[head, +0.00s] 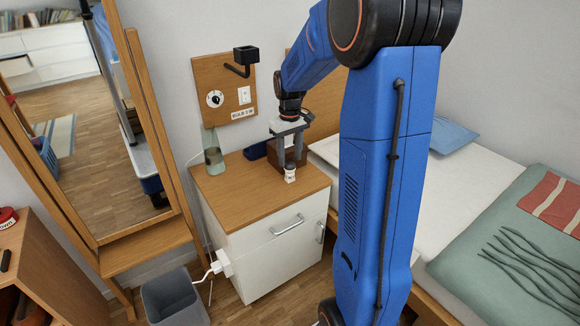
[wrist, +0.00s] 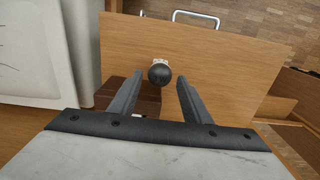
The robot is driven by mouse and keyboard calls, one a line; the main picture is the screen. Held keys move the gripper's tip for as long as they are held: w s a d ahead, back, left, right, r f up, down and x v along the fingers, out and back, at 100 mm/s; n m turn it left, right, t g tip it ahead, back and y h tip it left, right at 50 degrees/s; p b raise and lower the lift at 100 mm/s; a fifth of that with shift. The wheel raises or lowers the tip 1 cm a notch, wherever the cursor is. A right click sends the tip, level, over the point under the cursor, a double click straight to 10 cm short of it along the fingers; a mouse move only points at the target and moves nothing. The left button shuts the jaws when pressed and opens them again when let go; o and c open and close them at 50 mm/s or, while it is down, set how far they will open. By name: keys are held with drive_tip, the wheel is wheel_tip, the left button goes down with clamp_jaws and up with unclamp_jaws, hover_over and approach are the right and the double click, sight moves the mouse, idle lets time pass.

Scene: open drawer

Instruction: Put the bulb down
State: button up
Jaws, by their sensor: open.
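The bulb (head: 290,174) shows in the head view as a small pale piece on the wooden top of the white cabinet (head: 245,195), toward its right side. In the wrist view I see a dark round ball with a pale part behind it at the bulb's place (wrist: 159,74). My gripper (head: 291,168) points down over the cabinet top, its fingers apart. In the wrist view the open fingers (wrist: 159,80) stand on either side of the bulb, with gaps visible. The bulb appears to stand upright on the top; its contact is too small to see clearly.
A brown box (head: 299,151) stands close behind my gripper. A black bracket (head: 245,57) juts from the wall board (head: 226,88). The front left of the top is clear.

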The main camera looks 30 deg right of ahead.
wheel_tip(320, 180, up, 7)
drive_tip(key=s+a+r+t, duration=0.1)
drive_tip(key=s+a+r, duration=0.2)
drive_tip(key=s+a, duration=0.3)
drive_tip(key=s+a+r+t, duration=0.15)
drive_tip(key=s+a, duration=0.25)
drive_tip(key=s, duration=0.4)
drive_tip(key=s+a+f+t, duration=0.1)
drive_tip(key=s+a, duration=0.2)
drive_tip(key=s, duration=0.5)
drive_tip(key=s+a+f+t, duration=0.1)
drive_tip(key=s+a+f, duration=0.1)
drive_tip(key=s, duration=0.6)
drive_tip(key=shift+s+a, duration=0.15)
drive_tip(key=shift+a, duration=0.25)
drive_tip(key=shift+r, duration=0.1)
